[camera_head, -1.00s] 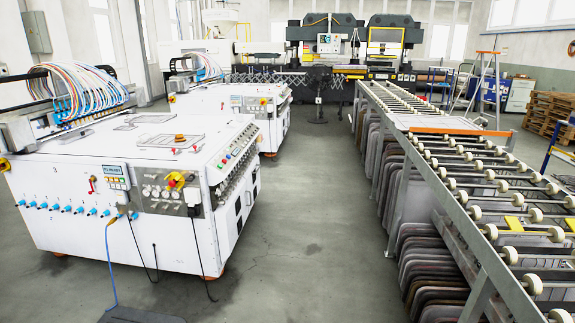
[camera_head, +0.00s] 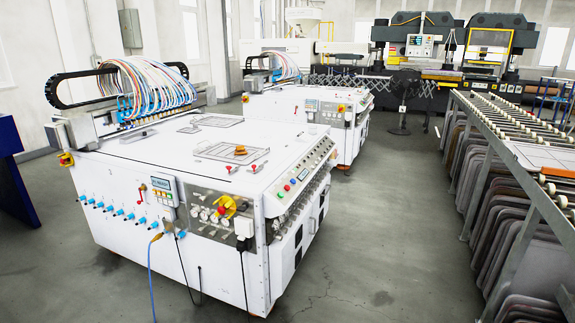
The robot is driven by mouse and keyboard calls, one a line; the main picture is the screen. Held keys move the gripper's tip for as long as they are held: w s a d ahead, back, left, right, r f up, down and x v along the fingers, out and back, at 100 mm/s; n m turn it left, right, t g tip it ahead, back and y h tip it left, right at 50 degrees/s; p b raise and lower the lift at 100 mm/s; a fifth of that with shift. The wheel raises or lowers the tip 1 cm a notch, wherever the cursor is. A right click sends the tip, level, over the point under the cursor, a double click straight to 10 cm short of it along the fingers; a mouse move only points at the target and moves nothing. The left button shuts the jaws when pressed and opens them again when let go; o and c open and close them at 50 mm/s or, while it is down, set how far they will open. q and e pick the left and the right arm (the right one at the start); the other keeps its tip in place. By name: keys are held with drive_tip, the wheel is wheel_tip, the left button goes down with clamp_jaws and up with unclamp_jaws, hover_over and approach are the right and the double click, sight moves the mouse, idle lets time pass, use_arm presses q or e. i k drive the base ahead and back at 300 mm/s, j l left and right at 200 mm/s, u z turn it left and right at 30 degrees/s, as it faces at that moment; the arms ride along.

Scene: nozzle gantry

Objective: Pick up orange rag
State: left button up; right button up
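A small orange thing (camera_head: 240,150), which may be the orange rag, lies on the white top of the near machine (camera_head: 160,160). It sits on or beside a thin rectangular outline on that top. It is too small for me to make out folds or cloth. Neither of my grippers is in view.
Two small red-handled items (camera_head: 258,167) lie near the orange thing. A second white machine (camera_head: 305,105) stands behind. A roller conveyor (camera_head: 535,115) with hanging plates runs along the right. The grey floor (camera_head: 375,215) between is clear. A blue hose hangs at the near machine's front.

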sight(240, 150)
drive_tip(key=i+j+u, duration=0.2)
drive_tip(key=i, duration=0.3)
drive_tip(key=i+j+u, duration=0.2)
drive_tip(key=i, duration=0.3)
drive_tip(key=i+j+u, duration=0.15)
drive_tip(key=i+j, duration=0.65)
drive_tip(key=i+j+u, duration=0.2)
drive_tip(key=i+j, duration=0.55)
drive_tip(key=i+l, duration=0.05)
drive_tip(key=i, duration=0.05)
